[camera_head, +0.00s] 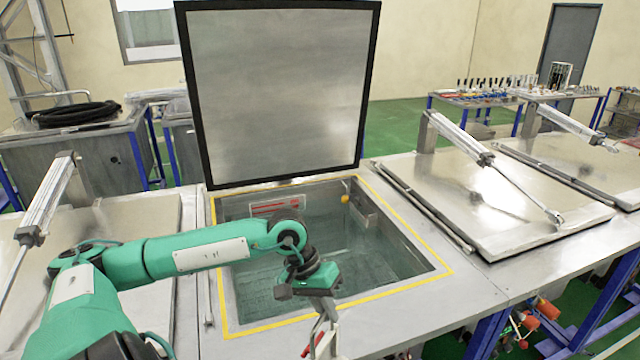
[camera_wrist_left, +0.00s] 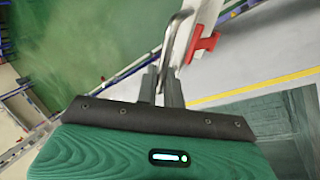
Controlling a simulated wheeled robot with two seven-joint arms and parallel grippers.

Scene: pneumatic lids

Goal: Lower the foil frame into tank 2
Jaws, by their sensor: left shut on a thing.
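My left gripper (camera_head: 323,310) is over the front edge of the open tank (camera_head: 436,262), which has a yellow line around its rim and clear liquid inside. The gripper is shut on the metal handle of the foil frame (camera_head: 327,342), a pale bar with a red clip. The frame hangs below the gripper at the bottom of the head view, where most of it is cut off. In the left wrist view, the fingers (camera_wrist_left: 161,88) grip the bent rod of the frame (camera_wrist_left: 187,43), and the red clip shows beside it. My right gripper is not in view.
The tank's lid (camera_head: 280,90) stands upright at the back of the opening. Closed lids with cylinders lie to the right (camera_head: 490,195) and left (camera_head: 120,225). A yellow float (camera_head: 345,199) and a red-white label (camera_head: 277,206) are at the tank's back wall.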

